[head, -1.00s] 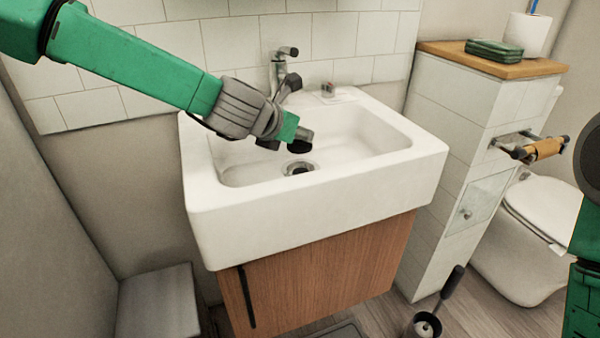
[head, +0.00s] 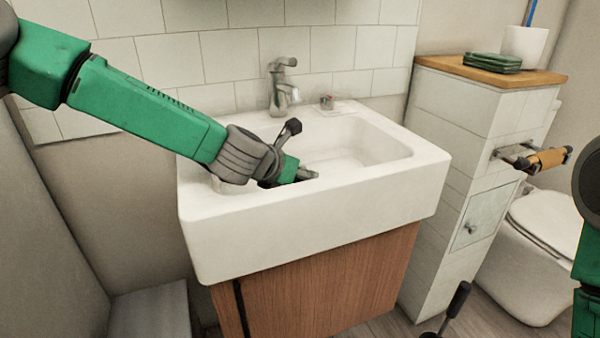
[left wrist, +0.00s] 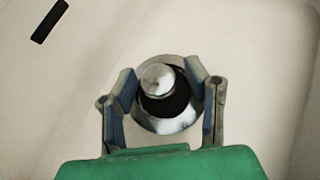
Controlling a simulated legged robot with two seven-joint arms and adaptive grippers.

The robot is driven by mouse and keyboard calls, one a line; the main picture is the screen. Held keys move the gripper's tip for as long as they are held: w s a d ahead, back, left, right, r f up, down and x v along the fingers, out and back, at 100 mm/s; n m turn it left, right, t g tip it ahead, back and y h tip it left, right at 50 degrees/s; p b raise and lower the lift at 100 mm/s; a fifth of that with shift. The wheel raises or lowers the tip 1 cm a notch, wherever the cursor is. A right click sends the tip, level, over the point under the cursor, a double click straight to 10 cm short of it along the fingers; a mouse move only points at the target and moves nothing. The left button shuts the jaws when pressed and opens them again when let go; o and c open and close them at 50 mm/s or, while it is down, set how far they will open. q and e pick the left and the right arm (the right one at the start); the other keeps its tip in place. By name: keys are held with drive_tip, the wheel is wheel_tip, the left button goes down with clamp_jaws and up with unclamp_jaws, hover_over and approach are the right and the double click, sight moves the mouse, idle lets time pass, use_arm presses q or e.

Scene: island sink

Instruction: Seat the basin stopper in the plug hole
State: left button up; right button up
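The basin stopper has a round chrome knob (left wrist: 158,80) above a black body (left wrist: 172,103). It is at the plug hole, whose chrome ring (left wrist: 168,124) shows around it in the left wrist view. The knob sits off the ring's centre; I cannot tell whether the stopper is fully down. My left gripper (left wrist: 163,76) has a finger on each side of the stopper, with a gap beside the knob; it looks open. In the head view the left gripper (head: 308,174) is low inside the white basin (head: 330,225), and the stopper is hidden. My right gripper is out of view.
A small item (head: 327,102) lies on the back ledge. A tiled cabinet (head: 455,150) and a toilet (head: 535,240) are to the right. The basin's right side is clear.

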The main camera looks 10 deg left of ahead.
use_arm(q)
drive_tip(key=shift+r, duration=0.1)
drive_tip(key=shift+s+a+r, duration=0.1)
drive_tip(key=shift+s+r, duration=0.1)
drive_tip(key=p+v, duration=0.2)
drive_tip(key=v, duration=0.5)
